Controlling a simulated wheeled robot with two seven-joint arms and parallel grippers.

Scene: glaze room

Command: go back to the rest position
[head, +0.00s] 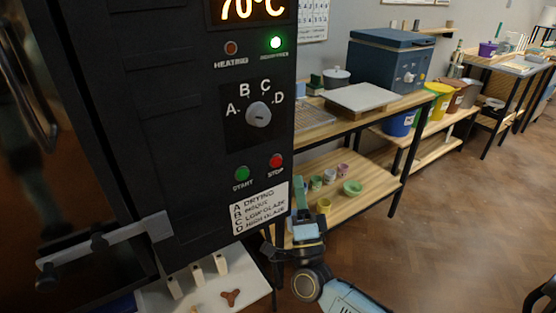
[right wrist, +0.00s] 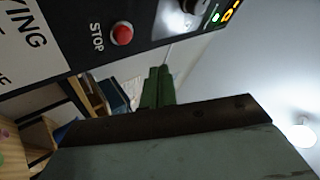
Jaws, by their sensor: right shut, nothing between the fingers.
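My right gripper (head: 301,192) is in front of the lower right edge of the black kiln's control panel (head: 215,130). Its green fingers point up and are closed together with nothing between them. In the right wrist view the closed fingers (right wrist: 156,88) stand just below the panel, apart from the red STOP button (right wrist: 122,33). The STOP button (head: 276,161) and green START button (head: 241,173) also show in the head view. My left gripper is in neither view.
The display (head: 250,9) reads 70°C, and the green lamp (head: 275,42) is lit. A wooden shelf unit (head: 385,185) with small cups and bowls stands behind the gripper. A white board (head: 250,285) with brown and white pieces lies low. The floor (head: 450,230) on the right is clear.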

